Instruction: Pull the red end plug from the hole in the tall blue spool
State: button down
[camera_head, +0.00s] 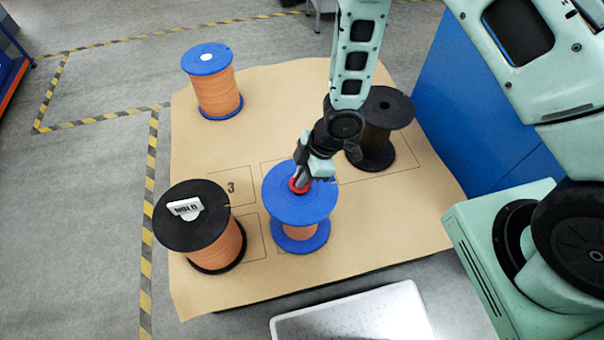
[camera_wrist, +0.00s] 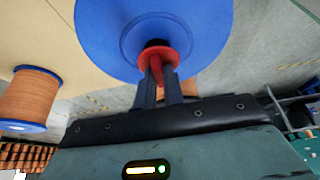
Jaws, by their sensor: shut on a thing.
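The blue spool (camera_head: 283,207) with orange winding stands upright near the middle of the board. Its blue top flange also fills the upper part of the wrist view (camera_wrist: 105,25). The red end plug (camera_head: 294,187) is at the middle of this flange; it also shows in the wrist view (camera_wrist: 146,57). My gripper (camera_head: 302,179) comes down from above and is shut on the plug, with both fingers (camera_wrist: 160,82) around its red grip. A dark patch of the hole shows just past the plug's red rim. I cannot tell how deep the plug sits.
A black-flanged spool (camera_head: 185,225) with a white label stands to the left. A dark spool (camera_head: 385,107) stands behind right, close to my arm. Another blue spool (camera_head: 212,80) stands at the back left. A white tray (camera_head: 345,318) lies in front.

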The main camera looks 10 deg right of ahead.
jog(key=shift+r+p, duration=0.4)
jog(key=shift+r, duration=0.1)
dwell(0.3)
jog(key=shift+r+p, duration=1.85)
jog(key=shift+r, duration=0.2)
jog(key=shift+f, duration=0.1)
